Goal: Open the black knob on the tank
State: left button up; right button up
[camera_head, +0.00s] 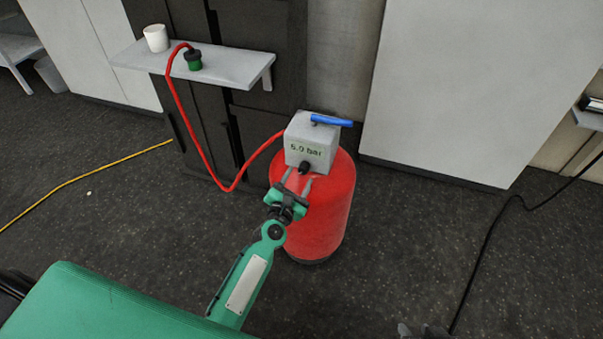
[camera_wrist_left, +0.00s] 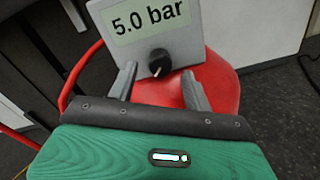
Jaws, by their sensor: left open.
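The red tank (camera_head: 322,215) stands on the floor with a grey box (camera_head: 311,142) on top that reads "5.0 bar". The black knob (camera_head: 305,167) is on the box's front face, below the label. In the left wrist view the knob (camera_wrist_left: 160,62) shows a white mark pointing down and slightly left. My left gripper (camera_head: 299,182) is open in front of the knob. Its fingers (camera_wrist_left: 160,80) stand to either side of the knob in the wrist view; I cannot tell any contact.
A blue handle (camera_head: 331,120) sits on top of the box. A red hose (camera_head: 193,133) runs from the box to a green and black fitting (camera_head: 194,60) on a grey shelf (camera_head: 222,71), beside a white cup (camera_head: 156,38). A yellow cable (camera_head: 85,178) and a black cable (camera_head: 486,243) cross the floor.

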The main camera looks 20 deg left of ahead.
aim_at(302, 172)
pick_arm(q)
jog(key=w, duration=0.2)
jog(key=shift+w+d, duration=0.1)
jog(key=shift+w, duration=0.5)
pick_arm(e)
jog(key=shift+a+f, duration=0.2)
jog(key=shift+a, duration=0.2)
pick_arm(q)
jog(key=c, duration=1)
jog(key=shift+o, duration=0.2)
pick_arm(e)
jog(key=shift+w+d+r, duration=0.1)
jog(key=shift+d+r, duration=0.05)
jog(key=shift+d, duration=0.05)
